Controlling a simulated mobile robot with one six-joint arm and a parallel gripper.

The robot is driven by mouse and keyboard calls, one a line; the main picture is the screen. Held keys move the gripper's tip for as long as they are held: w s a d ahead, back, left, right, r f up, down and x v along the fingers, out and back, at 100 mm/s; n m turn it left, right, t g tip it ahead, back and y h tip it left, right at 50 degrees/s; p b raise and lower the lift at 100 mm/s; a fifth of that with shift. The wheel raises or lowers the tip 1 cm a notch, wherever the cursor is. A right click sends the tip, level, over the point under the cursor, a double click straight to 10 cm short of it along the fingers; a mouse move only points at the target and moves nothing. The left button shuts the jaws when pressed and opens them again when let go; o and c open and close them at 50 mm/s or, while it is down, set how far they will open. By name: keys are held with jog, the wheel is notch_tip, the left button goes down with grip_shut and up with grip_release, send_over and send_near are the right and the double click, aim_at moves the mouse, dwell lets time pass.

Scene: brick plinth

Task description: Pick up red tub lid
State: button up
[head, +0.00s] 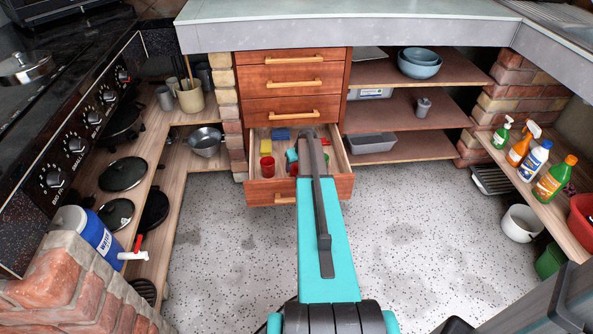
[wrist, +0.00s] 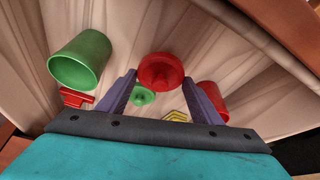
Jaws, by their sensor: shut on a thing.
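The red tub lid (wrist: 161,72) is round with a raised knob and sits between my fingertips in the wrist view. My gripper (wrist: 160,78) is shut on it, one finger on each side. In the head view my arm reaches into the open bottom drawer (head: 285,191), and it hides the fingers and the lid. A red tub (wrist: 213,92) lies just right of the right finger; a red tub (head: 266,166) also shows at the drawer's left in the head view.
In the drawer, a green tub (wrist: 80,60), a green lid (wrist: 142,97), a small red item (wrist: 75,97) and a yellow striped item (wrist: 176,115) lie close to my fingers. Yellow (head: 257,145) and blue (head: 281,134) blocks lie near its back. Closed drawers (head: 292,82) stand above.

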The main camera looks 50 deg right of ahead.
aim_at(297, 165)
notch_tip(297, 165, up, 6)
jog(key=shift+f+p, duration=0.1)
jog(key=shift+p, duration=0.35)
dwell(0.4)
jog(key=shift+w+a+r, duration=0.3)
jog(key=w+a+r+n, duration=0.1)
jog(key=w+a+r, duration=0.4)
jog(key=a, duration=0.4)
jog(key=w+a+r+n+y, duration=0.1)
jog(key=w+a+r, duration=0.2)
jog(key=a+r, duration=0.5)
jog(key=w+a+r, duration=0.4)
jog(key=a+r, duration=0.1)
jog(key=a, duration=0.5)
jog(key=a+r, duration=0.5)
jog(key=a, duration=0.4)
jog(key=s+a+r+n, duration=0.1)
jog(key=a+r, duration=0.4)
jog(key=a, duration=0.4)
jog(key=s+a+r+n, duration=0.1)
jog(key=a+r, duration=0.4)
jog(key=a, duration=0.4)
jog(key=shift+a+r+y, duration=0.3)
jog(key=shift+r+y, duration=0.05)
jog(key=shift+y, duration=0.05)
